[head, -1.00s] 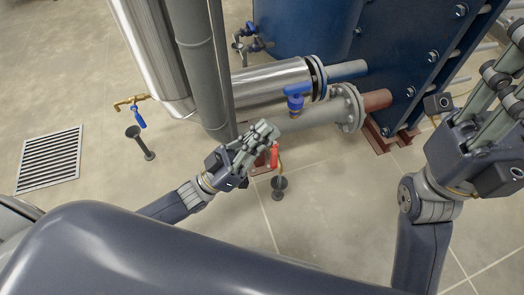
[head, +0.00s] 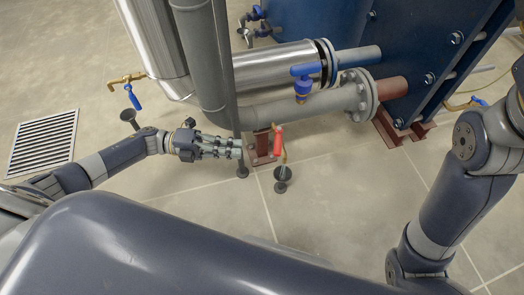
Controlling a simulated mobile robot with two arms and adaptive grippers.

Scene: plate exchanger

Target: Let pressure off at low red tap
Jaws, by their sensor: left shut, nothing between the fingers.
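The low red tap has a red lever handle (head: 278,138) standing roughly upright, on a small brass pipe over a dark round drain funnel (head: 283,174) on the floor. My left gripper (head: 239,148) comes in from the left with its fingers shut and empty. In the picture its fingertips point right, at about the handle's height, with a gap between them and the handle. They overlap a thin grey post near the red support. My right arm stands at the right edge; its gripper is out of the picture.
A grey pipe (head: 280,110) with a blue-handled valve (head: 303,75) runs above the tap to the blue plate exchanger (head: 425,50). A red-brown support (head: 263,148) stands just left of the tap. Another brass tap with a blue lever (head: 133,98) is at left. Floor in front is clear.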

